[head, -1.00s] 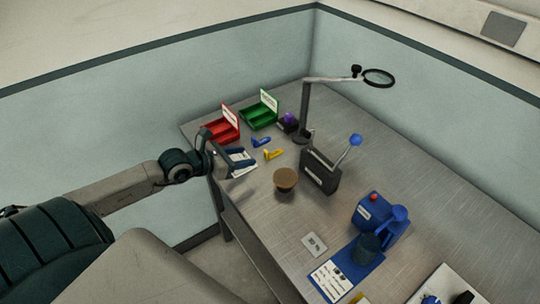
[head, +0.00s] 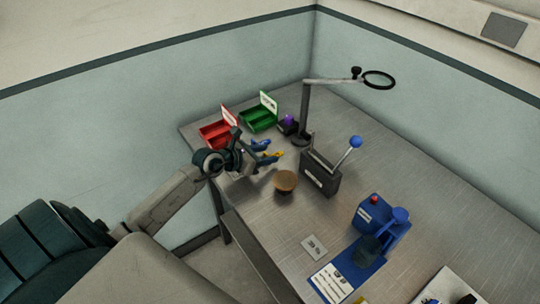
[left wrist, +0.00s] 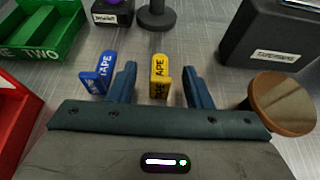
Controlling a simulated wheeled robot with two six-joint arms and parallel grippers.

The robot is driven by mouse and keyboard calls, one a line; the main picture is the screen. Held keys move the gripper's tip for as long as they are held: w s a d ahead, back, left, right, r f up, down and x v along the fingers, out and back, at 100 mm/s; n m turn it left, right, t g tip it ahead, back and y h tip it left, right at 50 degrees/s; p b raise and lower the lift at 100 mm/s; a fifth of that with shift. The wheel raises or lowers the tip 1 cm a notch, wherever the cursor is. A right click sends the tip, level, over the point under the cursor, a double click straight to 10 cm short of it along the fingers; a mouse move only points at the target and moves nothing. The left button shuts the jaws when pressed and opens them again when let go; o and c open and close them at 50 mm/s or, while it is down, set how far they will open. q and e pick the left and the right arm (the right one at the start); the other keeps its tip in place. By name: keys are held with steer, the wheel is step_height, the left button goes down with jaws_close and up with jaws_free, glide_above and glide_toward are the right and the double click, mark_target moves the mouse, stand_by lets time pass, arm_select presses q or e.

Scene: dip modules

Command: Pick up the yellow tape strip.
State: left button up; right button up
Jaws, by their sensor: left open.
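The yellow tape strip (left wrist: 159,77) lies on the bench between the two open fingers of my left gripper (left wrist: 158,88) in the left wrist view. Clear space shows between the strip and each finger. In the head view the strip (head: 275,154) is partly hidden by my left gripper (head: 268,158). A blue tape strip (left wrist: 99,75) lies just left of the left finger, close to it; in the head view it also shows (head: 262,143). My right gripper is not in view.
A round wooden-topped piece (left wrist: 283,100) stands close to the right finger. A dark box (left wrist: 265,38) is beyond it. A green bin (left wrist: 42,34) and red bin (left wrist: 12,118) stand left. A lamp base (left wrist: 157,16) and small purple-topped box (left wrist: 112,12) are behind the strips.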

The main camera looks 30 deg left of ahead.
arm_select(q)
steer(key=shift+w+d, duration=0.1)
steer(key=shift+w, duration=0.1)
steer(key=shift+c, duration=0.3)
jaws_close()
